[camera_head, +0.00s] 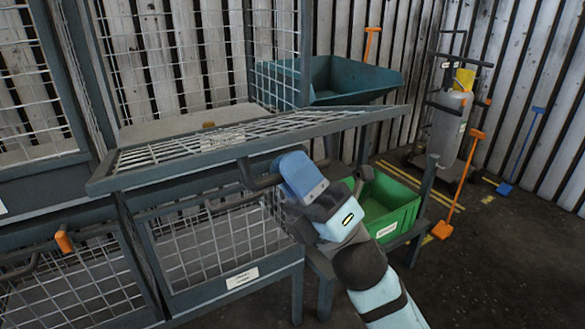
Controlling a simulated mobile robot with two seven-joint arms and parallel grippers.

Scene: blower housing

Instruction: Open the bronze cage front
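The cage front (185,148) is a grey-framed wire mesh panel, with no clear bronze colour. It is swung down and lies nearly level, sticking out from the upper middle cage, whose opening shows above it. A dark bar handle (257,183) hangs under its outer edge. My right gripper (290,172), with blue fingers, is at this handle and appears closed around the bar. The fingers hide part of the bar. A small brownish piece (208,125) sits at the inner side of the panel. My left gripper is not in view.
Below is another mesh cage with a white label (242,278); its neighbour has an orange-marked handle (64,241). A green bin (388,205) stands close right of my arm. Behind are a teal tray (350,78), an orange shovel (460,190) and a grey cylinder cart (447,120).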

